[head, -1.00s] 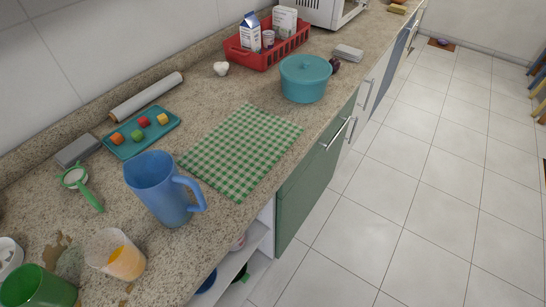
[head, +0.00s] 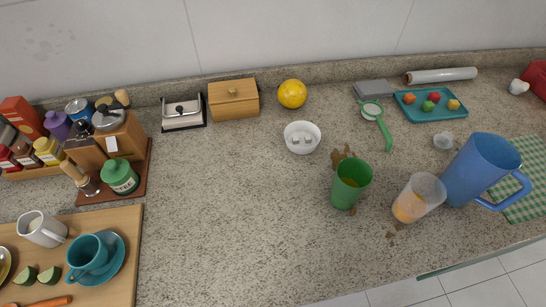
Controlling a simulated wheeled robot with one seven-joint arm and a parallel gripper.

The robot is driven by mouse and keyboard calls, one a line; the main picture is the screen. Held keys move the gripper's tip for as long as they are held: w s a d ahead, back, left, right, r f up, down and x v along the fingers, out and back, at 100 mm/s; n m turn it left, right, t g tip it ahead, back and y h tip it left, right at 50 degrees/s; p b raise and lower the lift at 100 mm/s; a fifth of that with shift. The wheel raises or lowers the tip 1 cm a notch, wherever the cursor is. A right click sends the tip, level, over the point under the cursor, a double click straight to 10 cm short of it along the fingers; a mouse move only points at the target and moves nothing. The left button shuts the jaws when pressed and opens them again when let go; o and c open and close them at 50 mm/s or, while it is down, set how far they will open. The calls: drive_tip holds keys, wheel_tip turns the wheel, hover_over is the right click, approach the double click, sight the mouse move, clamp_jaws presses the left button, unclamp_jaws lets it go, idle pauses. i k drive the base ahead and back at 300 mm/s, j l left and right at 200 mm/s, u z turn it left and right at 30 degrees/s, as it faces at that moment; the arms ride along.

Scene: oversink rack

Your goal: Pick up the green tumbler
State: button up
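The green tumbler (head: 350,184) stands upright on the speckled counter, right of the middle of the head view. My gripper is not in view.
A blue pitcher (head: 480,168) stands right of the cup. A white bowl (head: 302,137) and a green-handled strainer (head: 377,120) are behind the tumbler. A wooden board (head: 125,275) with a teal cup (head: 88,253) is front left. The counter left of the tumbler is clear.

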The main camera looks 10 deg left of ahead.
sight(346, 197)
drive_tip(key=u, duration=0.3)
drive_tip(key=j+z, duration=0.15)
drive_tip(key=j, duration=0.25)
drive_tip(key=k+j+z, duration=0.2)
drive_tip(key=j, duration=0.15)
drive_tip(key=j+z, duration=0.15)
drive_tip(key=j, duration=0.25)
drive_tip(key=k+j+z, duration=0.15)
drive_tip(key=j, duration=0.2)
